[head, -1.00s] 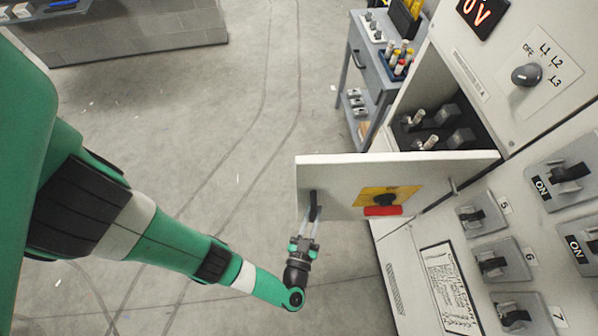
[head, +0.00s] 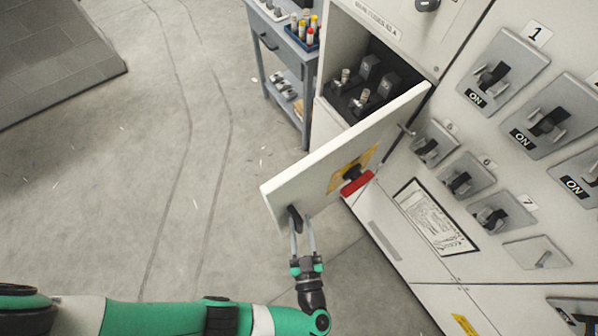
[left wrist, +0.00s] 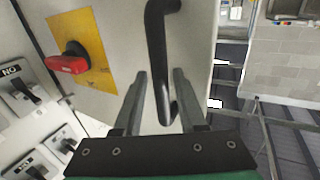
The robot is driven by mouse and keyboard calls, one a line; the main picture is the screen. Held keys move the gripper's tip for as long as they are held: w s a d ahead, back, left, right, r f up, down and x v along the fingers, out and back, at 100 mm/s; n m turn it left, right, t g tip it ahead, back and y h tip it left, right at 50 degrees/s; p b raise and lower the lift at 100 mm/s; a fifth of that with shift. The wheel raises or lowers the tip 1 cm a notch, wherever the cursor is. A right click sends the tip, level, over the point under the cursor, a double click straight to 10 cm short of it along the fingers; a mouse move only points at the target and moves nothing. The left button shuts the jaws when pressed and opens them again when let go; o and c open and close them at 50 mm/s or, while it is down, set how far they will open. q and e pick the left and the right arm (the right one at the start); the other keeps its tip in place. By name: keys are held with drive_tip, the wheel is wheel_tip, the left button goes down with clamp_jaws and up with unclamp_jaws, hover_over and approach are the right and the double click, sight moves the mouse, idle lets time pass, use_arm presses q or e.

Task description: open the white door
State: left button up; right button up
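The white door (head: 320,165) stands swung out from the cabinet, with its open compartment (head: 345,60) showing behind it. The door carries a black bar handle (head: 294,217) near its free edge and a red rotary switch (head: 357,182) on a yellow plate. In the left wrist view the handle (left wrist: 156,50) runs down between the fingers of my left gripper (left wrist: 160,75). The fingers are apart, with a gap visible on each side of the handle. In the head view my left gripper (head: 302,222) is at the handle. My right gripper is out of view.
The cabinet face has several breaker switches (head: 490,75) and a label sheet (head: 434,217) right of the door. A grey cart (head: 270,40) with small coloured items stands beyond the door. Open concrete floor (head: 180,170) lies to the left.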

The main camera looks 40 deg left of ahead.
use_arm(q)
drive_tip(key=shift+o, duration=0.5)
drive_tip(key=b+v, duration=0.1)
drive_tip(key=v, duration=1)
drive_tip(key=shift+s+d, duration=0.2)
drive_tip(key=shift+d, duration=0.05)
